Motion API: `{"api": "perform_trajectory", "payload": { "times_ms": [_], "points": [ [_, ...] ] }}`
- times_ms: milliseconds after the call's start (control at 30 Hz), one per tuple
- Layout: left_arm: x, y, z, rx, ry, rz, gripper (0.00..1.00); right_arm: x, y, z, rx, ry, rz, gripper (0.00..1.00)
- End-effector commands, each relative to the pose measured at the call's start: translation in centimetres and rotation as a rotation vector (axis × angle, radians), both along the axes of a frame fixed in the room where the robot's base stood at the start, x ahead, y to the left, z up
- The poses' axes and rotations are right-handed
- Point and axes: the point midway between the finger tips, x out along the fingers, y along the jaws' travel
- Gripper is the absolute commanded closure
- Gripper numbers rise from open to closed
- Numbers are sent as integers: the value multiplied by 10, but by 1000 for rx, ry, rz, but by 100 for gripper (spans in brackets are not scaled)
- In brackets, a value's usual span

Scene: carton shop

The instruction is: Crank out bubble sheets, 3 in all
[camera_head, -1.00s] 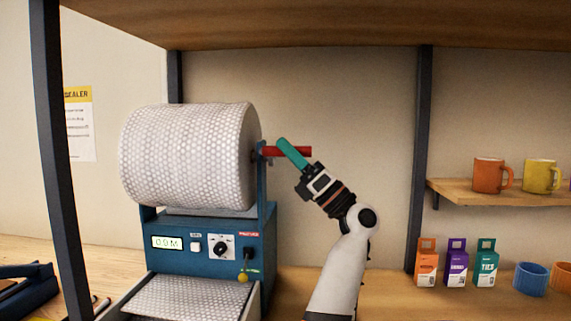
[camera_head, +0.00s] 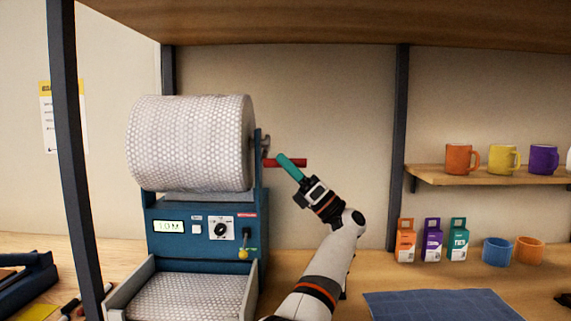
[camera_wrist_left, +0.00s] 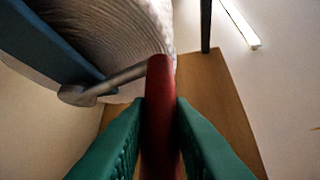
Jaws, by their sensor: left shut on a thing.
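The bubble-wrap dispenser has a big white roll (camera_head: 185,143) on top and a blue body with a lit display (camera_head: 169,227) that seems to read 1.0M. A small yellow knob (camera_head: 243,254) sits on its front. Bubble sheet (camera_head: 190,298) lies in the front tray (camera_head: 247,290). The red crank handle (camera_head: 299,162) sticks out to the right of the roll. My left gripper (camera_head: 288,164) is shut on it with teal fingers. In the left wrist view, the handle (camera_wrist_left: 160,105) stands between both fingers, joined to a metal crank arm (camera_wrist_left: 115,82). My right gripper is out of view.
A blue mat (camera_head: 440,305) lies on the bench at right. Small boxes (camera_head: 432,240) and cups (camera_head: 497,251) stand behind it. Mugs (camera_head: 503,158) sit on a wall shelf (camera_head: 420,172). A dark upright post (camera_head: 87,200) stands at left, with a blue tool (camera_head: 25,283) beyond it.

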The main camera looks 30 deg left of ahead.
Motion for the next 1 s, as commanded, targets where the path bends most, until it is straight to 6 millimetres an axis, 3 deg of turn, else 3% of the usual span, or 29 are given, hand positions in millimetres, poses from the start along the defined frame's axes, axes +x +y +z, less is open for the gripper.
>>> {"api": "perform_trajectory", "payload": {
  "times_ms": [400,433,567,867,1000],
  "points": [
    [2,3,-4,-8,7,1,100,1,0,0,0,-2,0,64],
    [2,3,-4,-8,7,0,79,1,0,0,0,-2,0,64],
    [2,2,-3,-6,6,0,59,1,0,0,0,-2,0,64],
    [1,1,-1,-3,3,0,59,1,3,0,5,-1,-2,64],
    [1,1,9,-3,0,-1,59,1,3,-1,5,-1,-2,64]
  ]
}}
